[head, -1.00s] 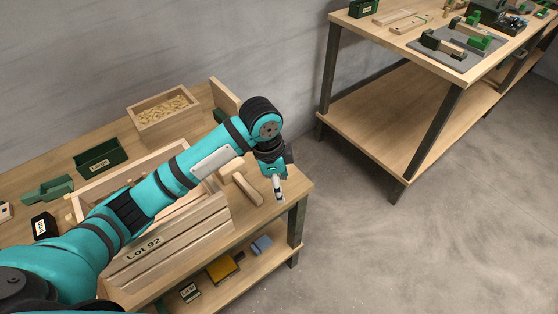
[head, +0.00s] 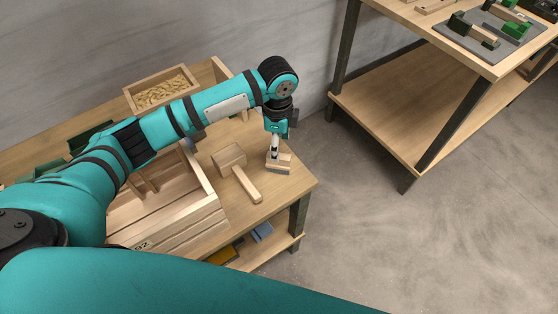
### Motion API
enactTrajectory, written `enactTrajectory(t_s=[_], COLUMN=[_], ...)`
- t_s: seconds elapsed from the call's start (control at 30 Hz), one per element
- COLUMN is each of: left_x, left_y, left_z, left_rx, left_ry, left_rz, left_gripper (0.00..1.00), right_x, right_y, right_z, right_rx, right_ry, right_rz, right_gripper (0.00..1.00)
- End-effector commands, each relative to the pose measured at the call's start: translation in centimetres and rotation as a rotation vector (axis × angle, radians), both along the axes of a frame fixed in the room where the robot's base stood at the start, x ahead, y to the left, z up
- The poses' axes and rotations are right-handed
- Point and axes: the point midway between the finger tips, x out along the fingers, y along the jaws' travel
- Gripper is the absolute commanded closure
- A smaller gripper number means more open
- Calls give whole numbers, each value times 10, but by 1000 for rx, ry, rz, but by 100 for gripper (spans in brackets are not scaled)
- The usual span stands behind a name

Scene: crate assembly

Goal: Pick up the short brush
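The short brush (head: 283,163) has a pale wooden block with grey bristles underneath. It is at the right end of the workbench in the head view, to the right of a wooden mallet. My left gripper (head: 274,153) points down at the brush's wooden top, with its fingertips at the block. The fingers are small and partly overlap the wood, so I cannot tell whether they are closed on it. The bristles appear at or close to the bench top. My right gripper is out of view.
The wooden mallet (head: 232,162) lies beside the brush. A slatted crate (head: 180,222) is on the bench under my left arm. A wooden box of shavings (head: 187,72) stands behind. A second table (head: 400,125) is at the right, across open floor.

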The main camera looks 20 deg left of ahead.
Motion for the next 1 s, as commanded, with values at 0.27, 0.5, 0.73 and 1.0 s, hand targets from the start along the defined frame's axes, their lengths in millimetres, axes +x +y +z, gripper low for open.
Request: enactTrajectory(t_s=[0.27,0.5,0.73,1.0], left_x=[0,-4,-3,-3], left_y=[-1,-3,-3,-3], left_z=[-28,-58,-80,-80], left_rx=[0,1,0,0], left_ry=[0,2,-2,-2], left_rz=[-1,0,-1,-1], left_gripper=[38,38,38,46], right_x=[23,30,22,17], right_y=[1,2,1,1], right_z=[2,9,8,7], right_rx=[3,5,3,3], right_ry=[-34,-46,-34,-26], right_rz=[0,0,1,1], right_gripper=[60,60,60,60])
